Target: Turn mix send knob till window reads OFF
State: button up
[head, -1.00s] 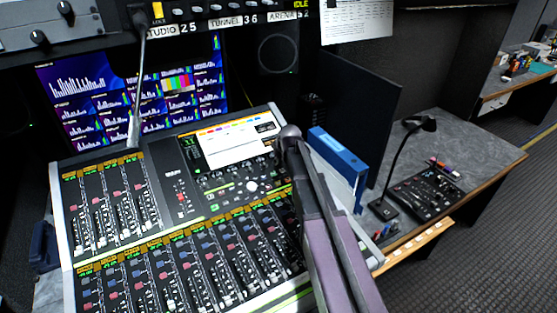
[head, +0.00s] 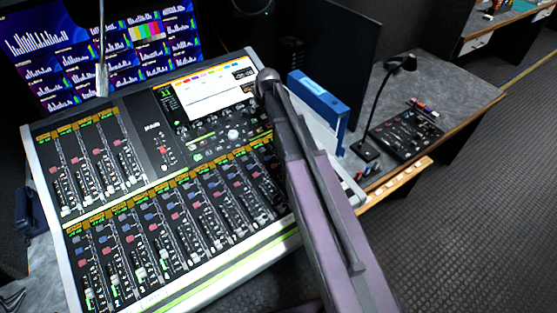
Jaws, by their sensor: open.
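The mixing console (head: 47,195) fills the left and middle of the head view. Below its bright screen (head: 205,92) is a cluster of small knobs, one of them a larger pale knob (head: 232,134). I cannot tell which knob is the mix send knob. A small dark window with green marks (head: 170,101) sits left of the screen; its text is too small to read. My arm crosses from the bottom right to the console's right edge and hides part of it.
A blue binder (head: 318,95) stands right of the console, beside a dark upright panel (head: 335,45). A desk lamp (head: 380,105) and a small black control box (head: 407,130) stand on the grey desk (head: 450,88). Monitors (head: 100,50) are behind the console. The floor at right is clear.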

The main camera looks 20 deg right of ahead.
jog(key=m, duration=0.6)
jog(key=shift+h, duration=0.3)
jog(key=m, duration=0.2)
jog(key=m+g+p, duration=0.1)
jog(key=m, duration=0.2)
jog(key=shift+a+r, duration=0.1)
jog(key=shift+r, duration=0.1)
jog(key=p+v, duration=1.3)
jog(key=v, duration=0.1)
jog(key=s+f+n+g+b, duration=0.1)
jog(key=s+f+b, duration=0.3)
jog(key=s, duration=0.3)
jog(key=s+f+n+g+b, duration=0.1)
jog(key=s+f+b, duration=0.3)
jog(key=s, duration=0.4)
jog(key=s+f+n+g+b, duration=0.2)
jog(key=s+f+b, duration=0.2)
jog(key=s+f, duration=0.2)
jog(key=shift+s+a, duration=0.2)
jog(key=shift+s, duration=0.65)
jog(key=shift+s+f+g+b, duration=0.2)
jog(key=shift+s+b, duration=0.1)
jog(key=shift+s, duration=0.1)
jog(key=shift+s+f+g+b, duration=0.1)
jog(key=shift+s+g+b, duration=0.15)
jog(key=shift+s, duration=0.1)
dwell(0.8)
jog(key=shift+c, duration=0.4)
